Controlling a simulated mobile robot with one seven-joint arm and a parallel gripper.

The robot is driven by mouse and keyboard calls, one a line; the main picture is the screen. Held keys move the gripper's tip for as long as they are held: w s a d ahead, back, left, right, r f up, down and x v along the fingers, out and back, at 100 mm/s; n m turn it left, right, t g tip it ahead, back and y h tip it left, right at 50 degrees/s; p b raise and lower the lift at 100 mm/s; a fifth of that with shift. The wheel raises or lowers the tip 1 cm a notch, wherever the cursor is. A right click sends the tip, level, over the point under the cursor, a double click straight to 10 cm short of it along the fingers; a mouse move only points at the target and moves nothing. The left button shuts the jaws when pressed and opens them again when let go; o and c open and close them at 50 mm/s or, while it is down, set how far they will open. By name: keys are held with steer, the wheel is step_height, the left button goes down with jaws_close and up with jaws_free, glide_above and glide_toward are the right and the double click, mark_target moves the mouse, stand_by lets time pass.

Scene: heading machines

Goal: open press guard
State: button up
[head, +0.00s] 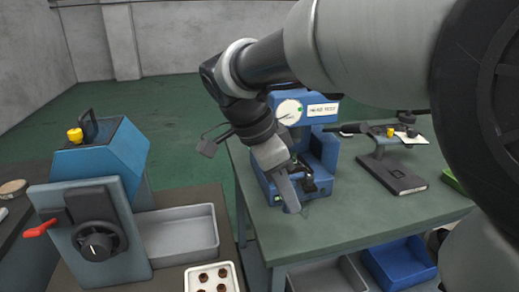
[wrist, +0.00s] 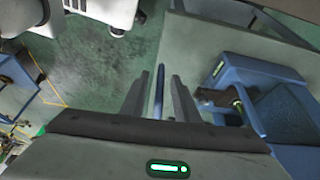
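A blue press (head: 327,150) with a round white gauge (head: 289,111) and a white label stands on the green table, partly hidden behind my arm. My gripper (head: 291,202) points down at the front of the press in the head view. In the wrist view my gripper (wrist: 158,98) has its two grey fingers apart. A narrow blue upright bar (wrist: 158,90) shows between them, with a gap on each side. I cannot tell whether this bar is the press guard or its edge. Blue machine parts (wrist: 285,110) show at the right of the wrist view.
A blue machine (head: 102,165) with a red lever and black dial stands at left. Beside it are a grey tray (head: 178,256) and a white tray (head: 189,282) with brown pieces. The table front (head: 370,226) is clear.

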steer(key=p+v, duration=0.4)
steer(key=v, duration=1.3)
steer(key=shift+r+p, duration=0.2)
steer(key=shift+p, duration=0.1)
